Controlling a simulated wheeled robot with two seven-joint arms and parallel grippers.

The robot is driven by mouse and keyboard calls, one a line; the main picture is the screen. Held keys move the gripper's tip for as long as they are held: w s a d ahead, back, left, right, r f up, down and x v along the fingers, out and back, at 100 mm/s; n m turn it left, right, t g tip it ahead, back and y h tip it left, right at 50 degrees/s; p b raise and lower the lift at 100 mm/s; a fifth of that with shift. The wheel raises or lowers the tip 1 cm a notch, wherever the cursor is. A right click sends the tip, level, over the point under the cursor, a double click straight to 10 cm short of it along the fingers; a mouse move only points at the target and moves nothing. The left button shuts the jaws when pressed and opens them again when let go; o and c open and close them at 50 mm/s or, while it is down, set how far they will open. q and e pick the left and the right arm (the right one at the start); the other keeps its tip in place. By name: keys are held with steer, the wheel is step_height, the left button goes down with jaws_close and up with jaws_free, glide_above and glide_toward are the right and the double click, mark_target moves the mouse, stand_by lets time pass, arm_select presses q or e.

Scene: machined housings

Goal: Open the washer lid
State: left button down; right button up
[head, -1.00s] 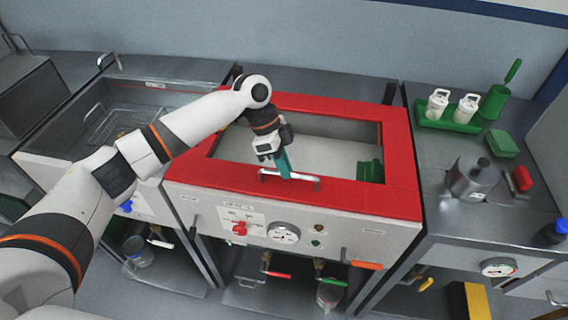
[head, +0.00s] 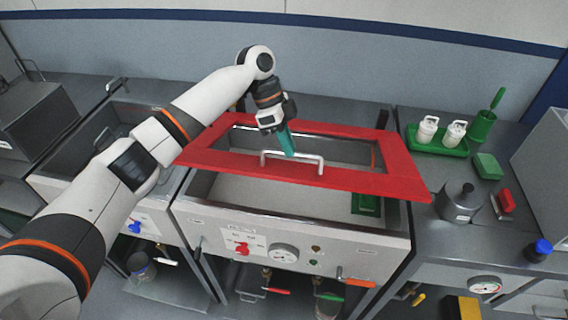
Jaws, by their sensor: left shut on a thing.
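The washer (head: 300,232) stands in the middle of the head view. Its red-framed lid (head: 375,184) is tilted up, its front edge raised clear of the washer body, with the tub (head: 270,196) showing below it. A pale bar handle (head: 322,164) sits on the lid's front rail. My left gripper (head: 289,150), with teal fingers, is shut on the handle from above. A green object (head: 366,204) lies inside the tub at the right. My right gripper is not in view.
An open basin (head: 85,150) stands to the left. On the right counter are a green tray (head: 437,146) with white bottles, a grey metal canister (head: 459,203), a red brush (head: 504,203) and a blue-capped bottle (head: 539,250). Gauges and coloured valve levers line the front.

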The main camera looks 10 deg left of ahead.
arm_select(q)
steer(key=w+r+p, duration=0.3)
steer(key=w+r, duration=0.3)
steer(key=r, duration=0.2)
steer(key=shift+w+r, duration=0.15)
steer(key=shift+a, duration=0.1)
